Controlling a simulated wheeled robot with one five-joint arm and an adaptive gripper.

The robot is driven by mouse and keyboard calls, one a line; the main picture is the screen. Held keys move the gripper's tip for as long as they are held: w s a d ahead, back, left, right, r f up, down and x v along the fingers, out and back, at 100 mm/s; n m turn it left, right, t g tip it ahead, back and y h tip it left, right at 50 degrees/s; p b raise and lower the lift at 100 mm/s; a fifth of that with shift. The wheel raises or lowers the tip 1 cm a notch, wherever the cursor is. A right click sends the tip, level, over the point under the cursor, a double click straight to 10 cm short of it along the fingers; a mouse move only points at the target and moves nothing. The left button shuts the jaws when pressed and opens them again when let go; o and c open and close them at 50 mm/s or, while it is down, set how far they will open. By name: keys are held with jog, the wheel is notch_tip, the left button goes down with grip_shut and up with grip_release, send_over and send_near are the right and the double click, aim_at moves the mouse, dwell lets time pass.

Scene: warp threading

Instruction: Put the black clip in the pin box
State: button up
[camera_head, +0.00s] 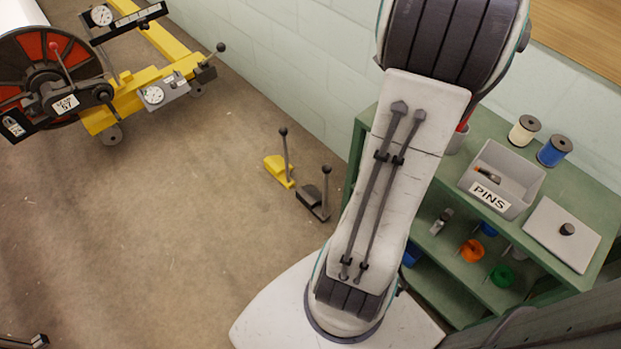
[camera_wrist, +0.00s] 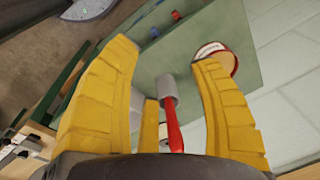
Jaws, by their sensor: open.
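The pin box (camera_head: 521,207) is a grey open box labelled PINS on the green shelf unit's top in the head view. A small dark and orange piece (camera_head: 488,177) lies inside it. I cannot pick out the black clip with certainty in either view. My gripper (camera_wrist: 170,75) shows in the wrist view with its yellow fingers spread apart. A red rod with a grey cylindrical end (camera_wrist: 168,92) appears between the fingers. I cannot tell whether it touches them. In the head view my arm hides the gripper and part of the shelf.
A grey lid with a black knob (camera_head: 566,229), a white spool (camera_head: 523,130) and a blue spool (camera_head: 554,151) stand near the box. An orange coil (camera_head: 471,250) and green coil (camera_head: 502,275) lie below. Yellow machinery (camera_head: 130,100) and lever pedals (camera_head: 280,170) occupy the floor.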

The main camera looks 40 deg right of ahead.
jog(key=w+a+r+n, duration=0.1)
jog(key=w+a+n, duration=0.45)
jog(key=a, duration=0.45)
jog(key=s+a+n+t, duration=0.1)
jog(key=s+a+n, duration=0.1)
jog(key=a+n, duration=0.6)
jog(key=s+a+f+n+t+y, duration=0.1)
jog(key=s+a+n, duration=0.2)
jog(key=a+n, duration=0.5)
jog(key=a, duration=0.6)
jog(key=shift+f+t, duration=0.2)
jog(key=shift+t, duration=0.1)
